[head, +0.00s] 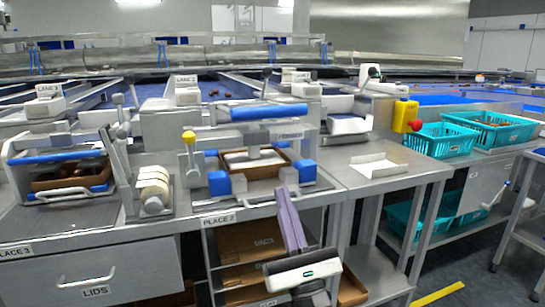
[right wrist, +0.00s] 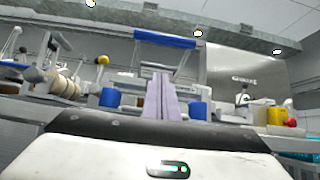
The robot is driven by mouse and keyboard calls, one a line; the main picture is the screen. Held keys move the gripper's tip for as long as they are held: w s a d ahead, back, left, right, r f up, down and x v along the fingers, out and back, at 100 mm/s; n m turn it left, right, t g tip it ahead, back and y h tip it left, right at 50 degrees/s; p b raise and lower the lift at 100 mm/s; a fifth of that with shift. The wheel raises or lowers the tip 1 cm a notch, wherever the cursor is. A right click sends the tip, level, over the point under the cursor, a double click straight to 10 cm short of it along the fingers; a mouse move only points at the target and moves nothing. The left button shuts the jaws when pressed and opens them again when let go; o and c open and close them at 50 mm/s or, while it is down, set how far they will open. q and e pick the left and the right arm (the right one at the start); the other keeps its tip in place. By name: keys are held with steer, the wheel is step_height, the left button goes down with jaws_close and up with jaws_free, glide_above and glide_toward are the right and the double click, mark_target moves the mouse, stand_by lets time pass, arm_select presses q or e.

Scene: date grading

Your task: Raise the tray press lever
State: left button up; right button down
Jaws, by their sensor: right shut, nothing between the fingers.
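The tray press stands on the steel bench in the middle of the head view, with blue blocks (head: 219,183) at its front corners. Its lever, a bar with a blue grip (head: 265,112), lies across above the press. It also shows in the right wrist view (right wrist: 165,39), high above the fingers. A brown tray (head: 285,171) sits in the press, below the bar. A yellow knob (head: 189,137) stands on a post at its left. My right gripper (head: 283,192), with lilac fingers, is shut and empty, low in front of the press and apart from the blue grip. My left gripper is not in view.
A similar frame with a blue bar (head: 58,159) stands at the left. A tape-like dispenser (head: 154,188) is beside the press. Teal baskets (head: 443,139) and a yellow box with a red button (head: 404,115) are at the right. The bench's right part is mostly clear around a white sheet (head: 378,165).

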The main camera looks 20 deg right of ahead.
mark_target(255, 108)
steer(key=shift+d+r, duration=0.1)
steer(key=shift+r, duration=0.05)
steer(key=shift+w, duration=0.1)
arm_select(q)
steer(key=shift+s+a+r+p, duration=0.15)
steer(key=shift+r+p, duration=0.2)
steer(key=shift+p, duration=0.85)
arm_select(e)
steer(key=s+r+x, duration=0.2)
steer(key=x, duration=1)
steer(key=shift+w+r, duration=0.2)
steer(key=shift+r, duration=0.1)
